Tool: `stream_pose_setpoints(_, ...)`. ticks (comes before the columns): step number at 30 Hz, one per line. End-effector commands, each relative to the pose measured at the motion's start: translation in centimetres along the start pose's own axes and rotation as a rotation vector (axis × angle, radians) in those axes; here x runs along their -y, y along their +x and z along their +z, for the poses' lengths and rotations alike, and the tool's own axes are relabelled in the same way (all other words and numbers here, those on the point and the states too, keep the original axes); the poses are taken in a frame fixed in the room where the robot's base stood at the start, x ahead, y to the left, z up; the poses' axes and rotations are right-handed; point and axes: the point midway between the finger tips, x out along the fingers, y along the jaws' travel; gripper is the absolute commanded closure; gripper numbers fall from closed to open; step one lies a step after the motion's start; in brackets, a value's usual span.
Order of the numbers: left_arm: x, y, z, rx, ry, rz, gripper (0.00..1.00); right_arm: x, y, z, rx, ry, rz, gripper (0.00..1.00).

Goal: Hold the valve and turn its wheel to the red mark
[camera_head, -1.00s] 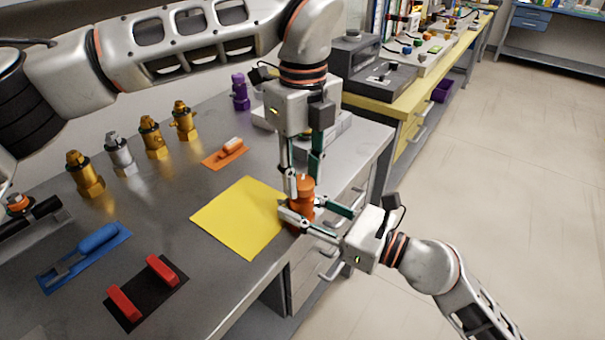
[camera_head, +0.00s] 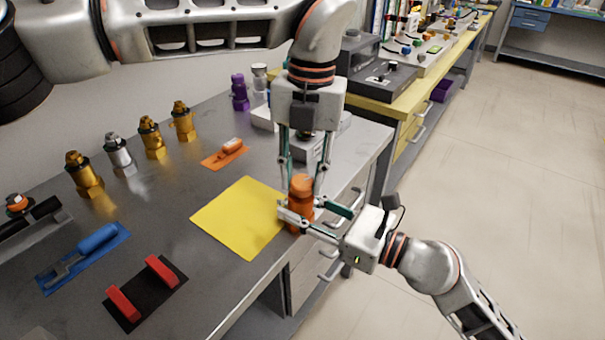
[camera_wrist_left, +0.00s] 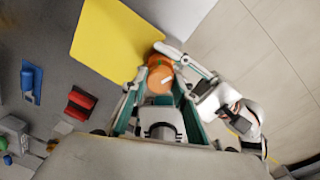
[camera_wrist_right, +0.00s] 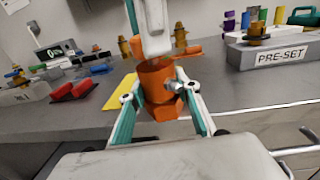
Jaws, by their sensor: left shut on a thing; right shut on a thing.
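The orange valve (camera_head: 301,214) stands upright at the bench edge, by the right corner of the yellow sheet (camera_head: 235,222). My left gripper (camera_head: 302,186) points down from above, shut on the valve's round orange wheel (camera_head: 301,185). The wheel shows from above in the left wrist view (camera_wrist_left: 160,72), with a pale mark on it. My right gripper (camera_head: 308,213) reaches in level from the right, shut on the valve's lower body. The body is between its fingers in the right wrist view (camera_wrist_right: 162,100). I cannot make out the red mark.
Several brass and silver valves (camera_head: 152,138) stand at the back left. An orange tool (camera_head: 228,152), a blue trowel (camera_head: 85,256) and red handles (camera_head: 145,290) lie on the bench. A grey block (camera_head: 308,146) stands behind my left gripper. Open floor lies to the right.

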Motion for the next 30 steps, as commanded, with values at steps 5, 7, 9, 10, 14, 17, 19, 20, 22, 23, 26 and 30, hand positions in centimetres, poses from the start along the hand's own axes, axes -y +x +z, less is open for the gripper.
stream_pose_setpoints(5,0.03,0.05,-0.06,-0.005,0.158,0.014,0.93,0.06,-0.01,0.08,0.002,-0.001,-0.001,1.00)
stream_pose_setpoints(7,0.03,0.05,-0.04,-0.004,0.216,0.018,0.93,0.07,-0.01,0.08,0.002,-0.001,-0.001,1.00)
stream_pose_setpoints(9,0.05,0.02,-0.03,-0.005,0.270,0.022,0.93,0.07,-0.01,0.08,0.002,-0.001,-0.001,1.00)
stream_pose_setpoints(10,0.05,0.02,-0.04,-0.005,0.292,0.023,0.93,0.07,-0.01,0.08,0.002,-0.001,-0.001,1.00)
stream_pose_setpoints(14,0.03,0.07,-0.05,-0.007,0.372,0.029,0.93,0.07,-0.01,0.08,0.002,-0.001,-0.001,1.00)
stream_pose_setpoints(17,0.02,0.07,-0.04,-0.008,0.420,0.032,0.93,0.07,-0.01,0.08,0.002,-0.001,-0.002,1.00)
stream_pose_setpoints(19,0.03,0.07,-0.05,-0.009,0.447,0.034,0.93,0.08,-0.01,0.08,0.002,-0.001,-0.002,1.00)
stream_pose_setpoints(20,0.03,0.06,-0.05,-0.009,0.456,0.035,0.93,0.08,-0.01,0.08,0.002,-0.001,-0.002,1.00)
stream_pose_setpoints(22,0.04,0.06,-0.06,-0.009,0.475,0.036,0.93,0.08,-0.02,0.08,0.002,-0.001,-0.002,1.00)
stream_pose_setpoints(23,0.04,0.06,-0.06,-0.009,0.481,0.036,0.93,0.08,-0.02,0.08,0.002,-0.001,-0.002,1.00)
stream_pose_setpoints(26,0.04,0.06,-0.06,-0.010,0.497,0.037,0.93,0.09,-0.02,0.09,0.002,-0.001,-0.002,1.00)
stream_pose_setpoints(30,0.04,0.07,-0.06,-0.010,0.505,0.038,0.93,0.09,-0.02,0.09,0.002,-0.001,-0.002,1.00)
